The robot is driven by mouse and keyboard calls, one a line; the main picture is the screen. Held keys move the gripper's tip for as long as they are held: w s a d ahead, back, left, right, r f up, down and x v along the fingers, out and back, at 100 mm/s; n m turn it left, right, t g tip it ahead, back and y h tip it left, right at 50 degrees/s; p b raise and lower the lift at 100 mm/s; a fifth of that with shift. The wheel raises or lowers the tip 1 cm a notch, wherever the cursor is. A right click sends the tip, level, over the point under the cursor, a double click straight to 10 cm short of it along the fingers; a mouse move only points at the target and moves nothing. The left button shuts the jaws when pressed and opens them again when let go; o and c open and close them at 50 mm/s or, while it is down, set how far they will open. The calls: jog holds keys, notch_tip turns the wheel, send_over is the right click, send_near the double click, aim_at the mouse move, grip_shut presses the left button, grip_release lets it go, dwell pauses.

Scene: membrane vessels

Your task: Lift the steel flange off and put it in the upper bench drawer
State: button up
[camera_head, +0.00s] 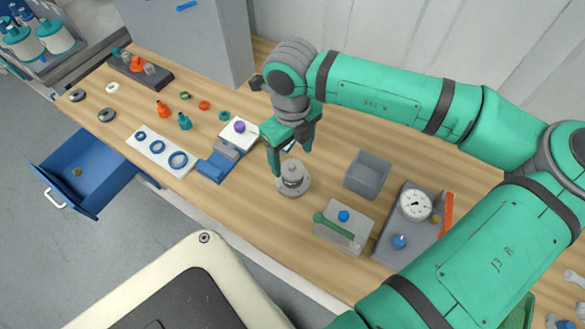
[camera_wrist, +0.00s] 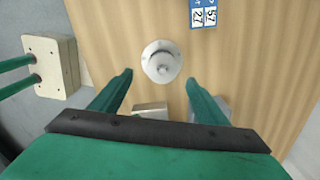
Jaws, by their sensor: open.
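A round grey metal vessel (camera_head: 293,180) stands upright on the bench, with a flange-like disc and a knob on top. The steel disc (camera_wrist: 161,62) shows from above in the wrist view. My gripper (camera_head: 290,160) is open and empty, pointing down just above and behind the vessel. In the wrist view, the open fingertips (camera_wrist: 160,78) lie to either side of the disc's near edge, apart from it. The blue bench drawer (camera_head: 108,190) at the left is pulled open, with a small olive-brown piece (camera_head: 77,171) inside.
A blue step-shaped block (camera_head: 215,166) and a white board with blue rings (camera_head: 160,150) lie left of the vessel. A tall grey cabinet (camera_head: 190,40) stands behind.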

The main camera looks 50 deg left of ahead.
aim_at(292, 165)
jog(key=f, duration=0.5)
jog(key=shift+w+a, duration=0.1)
jog(key=shift+w, duration=0.1)
jog(key=c, duration=1.3)
